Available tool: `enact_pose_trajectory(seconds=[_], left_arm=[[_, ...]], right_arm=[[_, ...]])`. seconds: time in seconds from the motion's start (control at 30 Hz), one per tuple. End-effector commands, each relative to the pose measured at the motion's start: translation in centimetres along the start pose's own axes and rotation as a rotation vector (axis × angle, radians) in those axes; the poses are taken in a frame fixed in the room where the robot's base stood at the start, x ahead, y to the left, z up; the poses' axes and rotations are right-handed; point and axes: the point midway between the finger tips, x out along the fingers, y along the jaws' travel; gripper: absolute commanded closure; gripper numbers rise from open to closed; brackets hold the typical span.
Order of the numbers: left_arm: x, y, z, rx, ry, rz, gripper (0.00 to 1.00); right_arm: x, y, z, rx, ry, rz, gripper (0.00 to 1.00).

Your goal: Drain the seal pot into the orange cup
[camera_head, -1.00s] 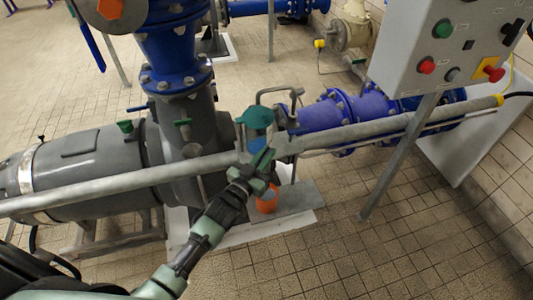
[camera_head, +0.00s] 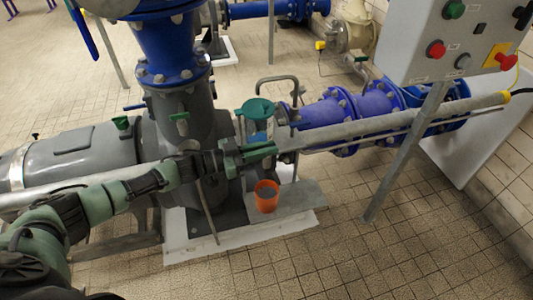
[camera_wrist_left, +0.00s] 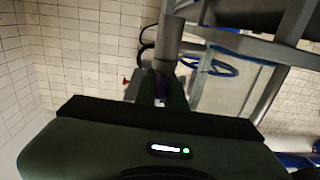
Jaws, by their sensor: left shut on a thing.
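The seal pot (camera_head: 257,128) stands by the pump, with a green funnel-shaped top (camera_head: 258,108) and a blue body. Its lower end is hidden behind my left gripper. The orange cup (camera_head: 266,203) stands upright on the grey base plate below the pot; its inside looks greyish, and I cannot tell how full it is. My left gripper (camera_head: 268,151) reaches in from the left, just under the pot and above the cup. It is shut on a small part there, mostly hidden by the fingers. The left wrist view shows its fingers (camera_wrist_left: 162,92) close together. My right gripper is out of view.
A grey rail (camera_head: 400,123) runs across in front of the pump, close to my gripper. A slanted post (camera_head: 402,160) stands right of the cup. A control box (camera_head: 455,40) with buttons is at upper right. The tiled floor in front is clear.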

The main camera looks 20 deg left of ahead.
Motion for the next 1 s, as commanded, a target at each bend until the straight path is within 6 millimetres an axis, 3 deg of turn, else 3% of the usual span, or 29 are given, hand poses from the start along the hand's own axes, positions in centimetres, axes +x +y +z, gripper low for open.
enact_pose_trajectory(seconds=[0.63, 0.7, 0.73, 1.0], left_arm=[[0.02, 0.00, -0.08, 0.001, 0.001, 0.054, 1.00], [0.03, 0.01, -0.09, 0.002, 0.001, 0.053, 0.72], [0.03, 0.01, -0.09, 0.002, 0.001, 0.053, 0.67], [0.04, 0.02, -0.07, 0.001, 0.001, 0.053, 0.67]], right_arm=[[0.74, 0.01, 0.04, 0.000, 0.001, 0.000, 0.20], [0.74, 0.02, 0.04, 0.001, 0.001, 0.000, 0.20], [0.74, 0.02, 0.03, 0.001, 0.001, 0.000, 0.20], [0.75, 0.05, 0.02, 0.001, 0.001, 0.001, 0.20]])
